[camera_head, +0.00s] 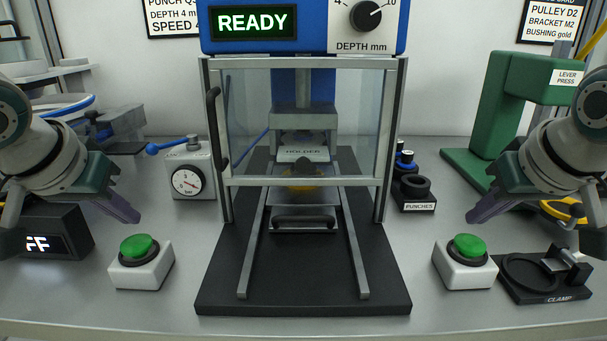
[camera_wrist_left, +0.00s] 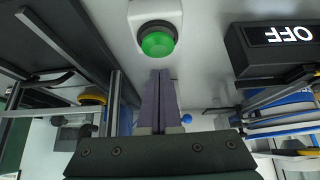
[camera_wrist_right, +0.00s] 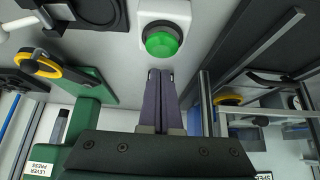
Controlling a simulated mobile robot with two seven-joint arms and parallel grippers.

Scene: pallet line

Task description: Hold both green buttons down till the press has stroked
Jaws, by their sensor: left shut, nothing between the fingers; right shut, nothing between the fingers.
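The left green button (camera_head: 139,247) sits on a white box at the front left of the bench; it also shows in the left wrist view (camera_wrist_left: 157,41). The right green button (camera_head: 467,246) sits on a like box at the front right, also in the right wrist view (camera_wrist_right: 162,42). My left gripper (camera_head: 136,218) is shut and empty, apart from the left button and above it. My right gripper (camera_head: 472,218) is shut and empty, apart from the right button and above it. The press (camera_head: 304,32) stands between them, its display (camera_head: 252,22) reading READY. Its clear guard (camera_head: 238,120) appears down.
A black clamp (camera_head: 545,285) lies right of the right button. A dark box with a lit display (camera_head: 50,232) stands left of the left button. A gauge (camera_head: 187,181), punches (camera_head: 413,193) and a green lever press (camera_head: 500,115) stand further back. The bench front is clear.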

